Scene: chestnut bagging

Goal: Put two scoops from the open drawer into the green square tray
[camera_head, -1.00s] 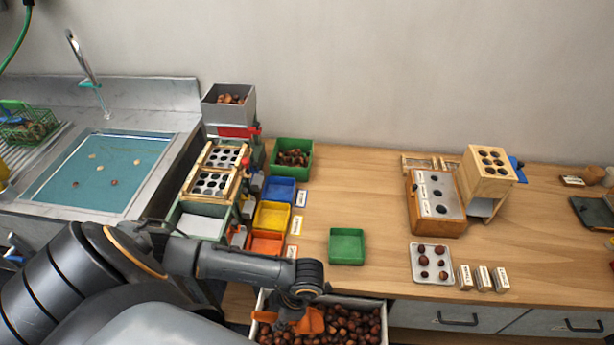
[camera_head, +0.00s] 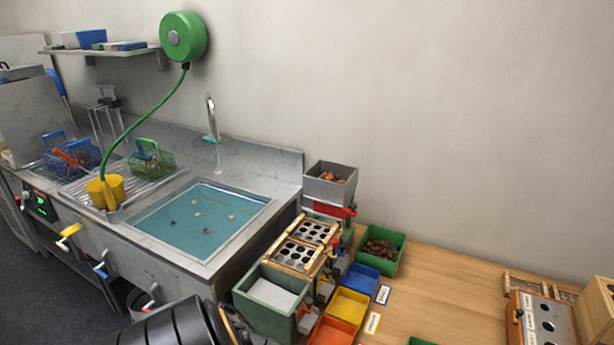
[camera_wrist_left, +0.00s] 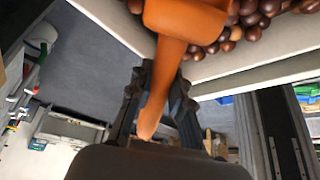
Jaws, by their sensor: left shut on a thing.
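My left gripper (camera_wrist_left: 161,78) is shut on the handle of an orange scoop (camera_wrist_left: 187,18) in the left wrist view. The scoop's bowl is at the top of that view, beside the wall of the open drawer (camera_wrist_left: 262,68), and I cannot see whether it holds anything. Chestnuts (camera_wrist_left: 228,36) lie in the drawer behind the bowl. Only a sliver of the green square tray (camera_head: 422,341) shows at the bottom edge of the head view, and its inside is hidden. My right gripper is in neither view.
A deeper green bin (camera_head: 382,250) holds chestnuts on the wooden counter (camera_head: 450,290). Blue (camera_head: 355,280), yellow (camera_head: 347,306) and orange (camera_head: 333,331) trays stand in front of it. A sorting rig (camera_head: 300,250) and water-filled sink (camera_head: 200,220) are to the left.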

